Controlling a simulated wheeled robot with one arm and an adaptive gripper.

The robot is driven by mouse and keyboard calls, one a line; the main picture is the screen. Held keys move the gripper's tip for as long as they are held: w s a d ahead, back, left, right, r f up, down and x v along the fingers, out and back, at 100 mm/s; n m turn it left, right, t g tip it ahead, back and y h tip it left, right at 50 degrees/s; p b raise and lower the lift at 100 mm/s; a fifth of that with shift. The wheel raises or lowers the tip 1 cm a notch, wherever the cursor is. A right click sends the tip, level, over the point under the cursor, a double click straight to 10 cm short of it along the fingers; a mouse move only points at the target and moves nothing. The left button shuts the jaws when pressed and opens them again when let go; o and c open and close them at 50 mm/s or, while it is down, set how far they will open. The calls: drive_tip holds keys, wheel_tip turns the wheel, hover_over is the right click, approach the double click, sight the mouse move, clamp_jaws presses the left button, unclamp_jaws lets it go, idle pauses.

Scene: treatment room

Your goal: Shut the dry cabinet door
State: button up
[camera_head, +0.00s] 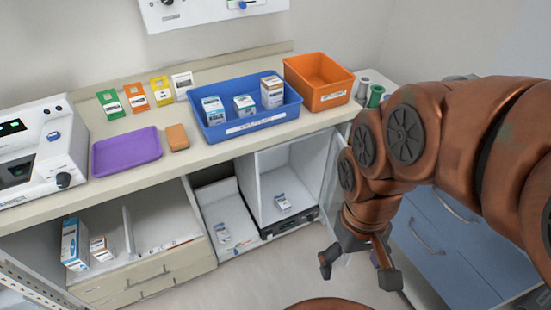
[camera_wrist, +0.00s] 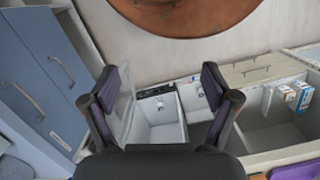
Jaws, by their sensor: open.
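The dry cabinet (camera_head: 288,180) is a white box under the counter with a dark control strip along its lower front. The door (camera_head: 333,172) is a pale, see-through panel standing open at the cabinet's right side, partly hidden by my arm. In the wrist view the door (camera_wrist: 125,108) shows beside the left finger, with the cabinet (camera_wrist: 158,107) between the fingers. My gripper (camera_head: 357,272) is open and empty, pointing down in front of the door side. I cannot tell whether it touches the door.
Blue drawers (camera_head: 440,235) stand right of the cabinet, close to my arm. An open compartment (camera_head: 222,215) and wooden drawers (camera_head: 150,280) lie to the left. The counter above holds a blue bin (camera_head: 245,124), an orange bin (camera_head: 322,98) and a purple tray (camera_head: 127,150). The floor in front is clear.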

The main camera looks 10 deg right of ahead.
drive_tip(key=shift+w, duration=0.15)
drive_tip(key=c, duration=0.5)
drive_tip(key=shift+w, duration=0.35)
drive_tip(key=shift+c, duration=0.8)
drive_tip(key=w+d+m+b, duration=0.1)
drive_tip(key=w, duration=0.3)
drive_tip(key=w+d+m+y+b, duration=0.1)
drive_tip(key=w+m, duration=0.1)
drive_tip(key=w, duration=0.2)
drive_tip(key=w+d+m+b, duration=0.1)
drive_tip(key=w+b, duration=0.1)
drive_tip(key=w, duration=0.1)
drive_tip(key=shift+w+f+m, duration=0.15)
drive_tip(key=shift+w+m, duration=0.25)
clamp_jaws()
drive_tip(key=w+d+f+m+y+b, duration=0.1)
drive_tip(key=w+d+f+m+b, duration=0.25)
drive_tip(key=w+d, duration=0.45)
drive_tip(key=w+d+f+m+y+b, duration=0.2)
drive_tip(key=w+d+f+m+b, duration=0.15)
drive_tip(key=w+d, duration=0.5)
drive_tip(key=w+d+f+m+t+b, duration=0.1)
drive_tip(key=w+d+f+m+b, duration=0.3)
drive_tip(key=d+f, duration=0.65)
wheel_tip(320, 180, down, 8)
drive_tip(key=a+m+p, duration=0.1)
drive_tip(key=shift+s+a+r+t+p, duration=0.25)
drive_tip(key=shift+s+t+p, duration=0.05)
drive_tip(key=shift+s+p, duration=0.1)
